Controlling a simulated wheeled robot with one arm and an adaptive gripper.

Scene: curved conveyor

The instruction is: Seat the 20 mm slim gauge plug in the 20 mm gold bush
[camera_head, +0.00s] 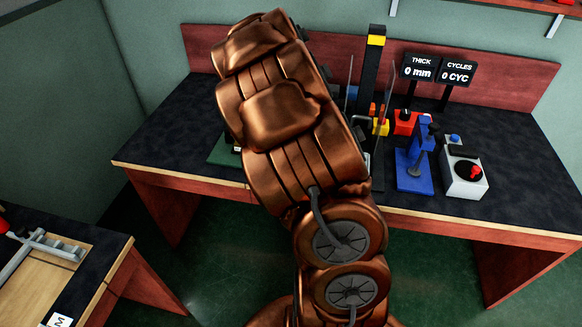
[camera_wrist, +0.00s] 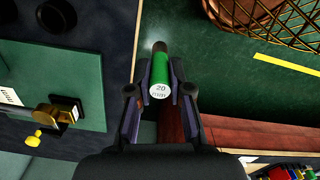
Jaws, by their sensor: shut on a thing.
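In the wrist view, my gripper (camera_wrist: 161,72) is shut on a green cylindrical plug (camera_wrist: 160,75). Its pale end face reads "20" with smaller blurred lettering, and its other end is dark. A gold-coloured fitting (camera_wrist: 57,114) stands on a green plate (camera_wrist: 88,65) to the left, apart from the plug. It looks like the gold bush, but its size marking and bore cannot be made out. In the head view, my arm hides the gripper and plug. Only part of the green plate (camera_head: 223,151) shows there, left of my arm.
A yellow knob (camera_wrist: 34,138) sits beside the gold fitting. A black ring (camera_wrist: 57,15) lies near the plate. A wire basket (camera_wrist: 270,20) is at the wrist view's upper right. A blue fixture (camera_head: 414,172) and a white control box (camera_head: 464,178) stand on the dark bench (camera_head: 515,185).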

